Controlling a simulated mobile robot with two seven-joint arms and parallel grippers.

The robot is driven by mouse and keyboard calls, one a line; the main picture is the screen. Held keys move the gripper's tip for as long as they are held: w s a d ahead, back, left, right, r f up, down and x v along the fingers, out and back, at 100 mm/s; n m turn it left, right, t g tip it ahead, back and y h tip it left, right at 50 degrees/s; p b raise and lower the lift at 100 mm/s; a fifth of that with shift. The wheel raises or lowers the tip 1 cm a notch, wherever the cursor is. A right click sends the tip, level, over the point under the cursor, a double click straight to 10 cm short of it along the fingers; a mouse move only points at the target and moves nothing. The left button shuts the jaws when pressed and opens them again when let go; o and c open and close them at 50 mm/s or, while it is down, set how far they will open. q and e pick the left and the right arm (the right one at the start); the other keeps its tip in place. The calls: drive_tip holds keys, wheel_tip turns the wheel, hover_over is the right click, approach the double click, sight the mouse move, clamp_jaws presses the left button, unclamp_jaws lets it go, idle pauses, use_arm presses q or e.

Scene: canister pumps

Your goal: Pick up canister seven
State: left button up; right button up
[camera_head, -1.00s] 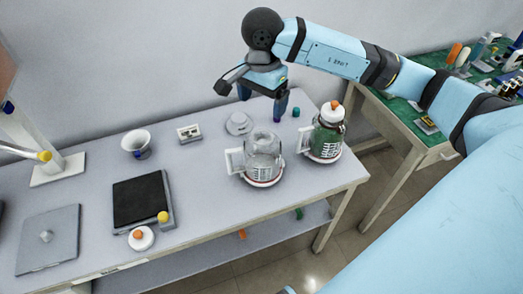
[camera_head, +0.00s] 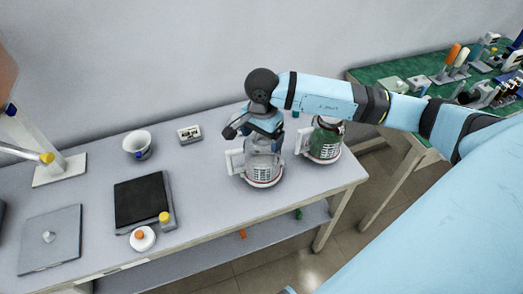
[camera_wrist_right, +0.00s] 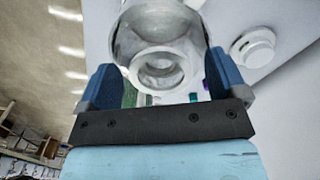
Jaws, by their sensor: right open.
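A clear glass canister (camera_head: 262,172) with a white handle and printed label stands upright near the right end of the grey table. A second canister (camera_head: 326,146), with green contents and a white handle, stands to its right. I cannot read a seven on either. My right gripper (camera_head: 260,132) is directly above the clear canister, covering its top in the head view. In the right wrist view, the open fingers (camera_wrist_right: 163,82) sit on either side of the clear canister's round glass mouth (camera_wrist_right: 158,45). Whether they touch the glass is unclear. My left gripper is not in view.
A white round lid (camera_wrist_right: 253,48) lies beside the clear canister. A green-topped table (camera_head: 375,82) holds tools at the right.

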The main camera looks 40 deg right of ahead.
drive_tip(key=shift+c, duration=0.5)
drive_tip(key=c, duration=1.1)
drive_tip(key=shift+c, duration=0.9)
drive_tip(key=shift+r, duration=0.15)
